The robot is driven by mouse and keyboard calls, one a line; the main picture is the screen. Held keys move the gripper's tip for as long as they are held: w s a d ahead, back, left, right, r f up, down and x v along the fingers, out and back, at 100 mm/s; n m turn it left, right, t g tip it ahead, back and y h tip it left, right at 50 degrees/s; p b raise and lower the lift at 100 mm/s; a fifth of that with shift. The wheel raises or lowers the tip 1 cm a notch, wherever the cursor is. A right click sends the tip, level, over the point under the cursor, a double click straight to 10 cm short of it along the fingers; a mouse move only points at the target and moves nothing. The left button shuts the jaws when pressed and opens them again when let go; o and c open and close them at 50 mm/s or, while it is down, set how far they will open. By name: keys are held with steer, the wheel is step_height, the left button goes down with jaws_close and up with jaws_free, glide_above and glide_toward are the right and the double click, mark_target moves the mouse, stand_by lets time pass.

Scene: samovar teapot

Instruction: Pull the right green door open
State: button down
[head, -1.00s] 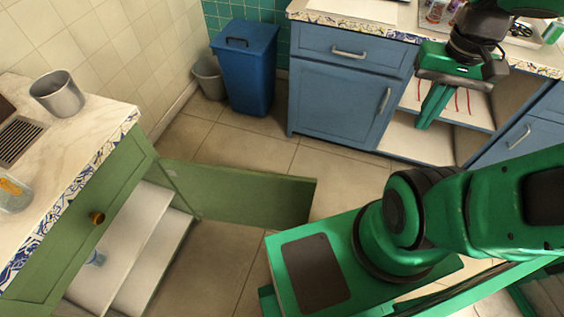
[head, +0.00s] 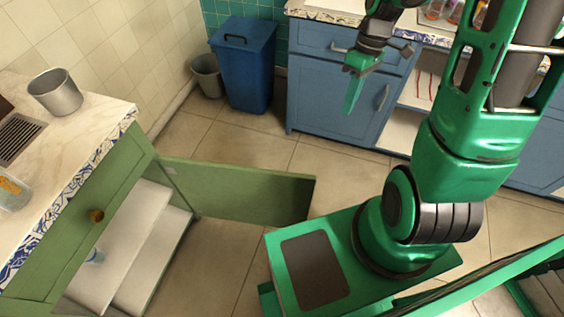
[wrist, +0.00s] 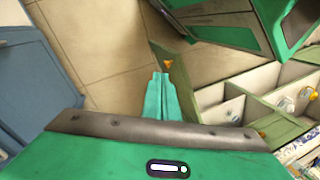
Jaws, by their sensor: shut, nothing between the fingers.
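The green door (head: 245,192) stands swung out wide from the green cabinet (head: 110,195) in the head view. The cabinet's white shelves show beside it. In the wrist view the door (wrist: 158,56) is seen partly behind my fingers, with an orange knob (wrist: 168,63) just past the fingertips. My gripper (head: 350,108) is shut and empty. It hangs in the air in front of the blue cabinet, apart from the green door in the head view. Its closed fingers also show in the wrist view (wrist: 159,79).
A blue bin (head: 245,70) and a grey bucket (head: 207,77) stand by the tiled wall. Blue cabinets (head: 325,100) line the back. A metal cup (head: 56,92) stands on the left counter. Bare floor (head: 260,150) lies between the cabinet rows.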

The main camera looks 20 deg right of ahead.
steer(key=w+a+f+n+g+y, duration=0.1)
steer(key=w+a+f+n+y, duration=0.45)
steer(key=a+f, duration=0.6)
steer(key=s+a+f+n, duration=0.2)
steer(key=s+a+f, duration=0.3)
steer(key=f, duration=0.5)
steer(key=shift+a+f+h, duration=0.3)
steer(key=shift+a+h, duration=0.15)
steer(key=shift+a, duration=0.5)
steer(key=shift+s, duration=0.15)
